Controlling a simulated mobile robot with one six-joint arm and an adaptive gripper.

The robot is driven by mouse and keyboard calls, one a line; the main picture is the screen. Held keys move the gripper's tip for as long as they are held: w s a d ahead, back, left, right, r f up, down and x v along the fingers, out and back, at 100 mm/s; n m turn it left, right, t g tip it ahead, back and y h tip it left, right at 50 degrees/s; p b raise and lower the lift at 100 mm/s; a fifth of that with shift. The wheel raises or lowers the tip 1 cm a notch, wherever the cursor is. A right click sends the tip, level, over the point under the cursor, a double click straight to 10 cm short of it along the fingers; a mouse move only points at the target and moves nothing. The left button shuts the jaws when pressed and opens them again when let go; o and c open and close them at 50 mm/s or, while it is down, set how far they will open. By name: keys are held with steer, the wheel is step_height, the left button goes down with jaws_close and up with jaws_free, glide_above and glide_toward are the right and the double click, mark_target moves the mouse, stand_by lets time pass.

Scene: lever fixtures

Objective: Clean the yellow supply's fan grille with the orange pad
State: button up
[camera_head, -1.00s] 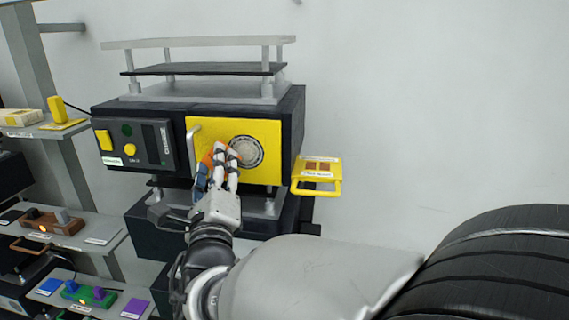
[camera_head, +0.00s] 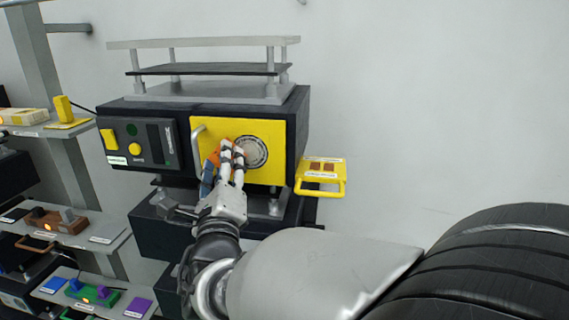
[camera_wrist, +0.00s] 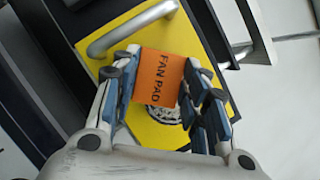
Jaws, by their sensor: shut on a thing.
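The yellow supply front (camera_head: 270,127) is a panel with a metal bar handle (camera_head: 198,143) on its left and a round fan grille (camera_head: 256,152). My gripper (camera_head: 231,151) is in front of the panel, its fingers over the left part of the grille. It is shut on the orange pad (camera_wrist: 158,78), labelled "FAN PAD" in the wrist view. There the pad lies between the fingers and hides part of the grille (camera_wrist: 165,115). The handle also shows there, above the pad (camera_wrist: 130,28). I cannot tell whether the pad touches the grille.
A dark control module (camera_head: 140,145) with a yellow switch is left of the panel. A yellow tray with a handle (camera_head: 322,170) juts out on the right. Shelves with lever fixtures (camera_head: 55,220) stand at the left. The wall at the right is bare.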

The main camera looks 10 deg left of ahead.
steer(key=shift+w, duration=0.3)
steer(key=shift+s+d+b, duration=0.15)
steer(key=shift+d+b, duration=0.65)
steer(key=shift+d, duration=1.2)
steer(key=shift+s+d+b, duration=0.15)
steer(key=shift+d+b, duration=0.6)
steer(key=shift+d, duration=1.2)
steer(key=shift+a, duration=0.2)
